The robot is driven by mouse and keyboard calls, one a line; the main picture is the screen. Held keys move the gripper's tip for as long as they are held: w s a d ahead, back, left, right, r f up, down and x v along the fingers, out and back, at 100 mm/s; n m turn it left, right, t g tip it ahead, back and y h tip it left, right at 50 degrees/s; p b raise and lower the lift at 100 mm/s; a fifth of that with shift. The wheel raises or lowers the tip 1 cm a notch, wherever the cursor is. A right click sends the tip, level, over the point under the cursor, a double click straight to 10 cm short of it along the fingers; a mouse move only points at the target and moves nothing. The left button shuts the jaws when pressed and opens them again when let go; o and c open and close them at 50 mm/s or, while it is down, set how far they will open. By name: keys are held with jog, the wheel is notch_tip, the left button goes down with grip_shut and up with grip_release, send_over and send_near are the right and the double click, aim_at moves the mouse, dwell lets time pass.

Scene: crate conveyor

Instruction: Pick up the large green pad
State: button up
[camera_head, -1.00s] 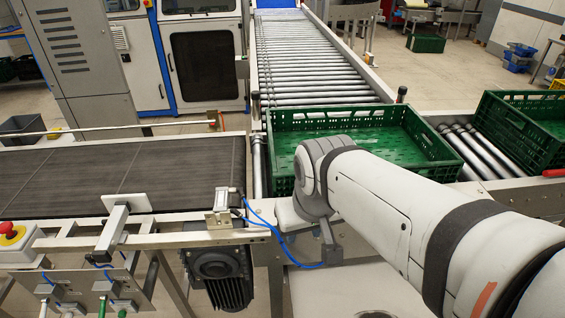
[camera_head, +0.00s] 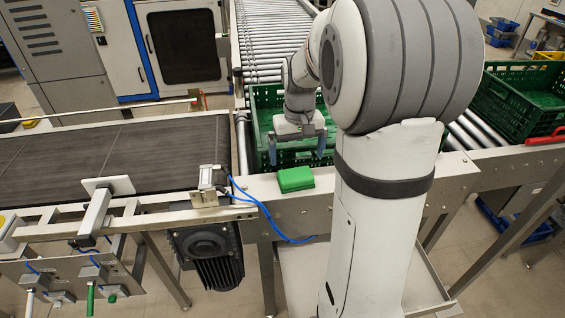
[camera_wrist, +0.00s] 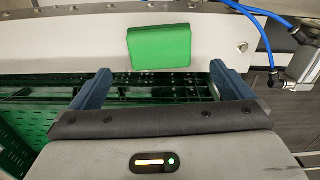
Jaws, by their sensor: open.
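The large green pad (camera_head: 295,179) is a flat, bright green block lying on the pale metal edge of the conveyor frame, in front of the green crate. In the wrist view the pad (camera_wrist: 159,46) lies beyond my fingertips, near the top middle. My gripper (camera_head: 297,158) hangs over the crate, just behind the pad, with its blue fingers pointing down. In the wrist view my gripper (camera_wrist: 160,76) is open and empty, its two fingers wide apart. The pad is fully visible and apart from the fingers.
The green crate (camera_head: 264,104) stands on rollers under my gripper, partly hidden by my arm. A dark belt (camera_head: 150,160) runs at left. A second green crate (camera_head: 530,100) stands at right.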

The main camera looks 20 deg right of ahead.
aim_at(296, 174)
jog(key=shift+w+d+f, duration=0.25)
jog(key=shift+w+f, duration=0.05)
jog(key=shift+f, duration=0.45)
jog(key=f, duration=0.4)
jog(key=f+p, duration=0.1)
jog(key=f, duration=0.2)
jog(key=shift+s+a, duration=0.15)
jog(key=shift+a, duration=0.1)
jog(key=shift+r, duration=0.1)
jog(key=shift+c, duration=0.2)
jog(key=c, duration=0.8)
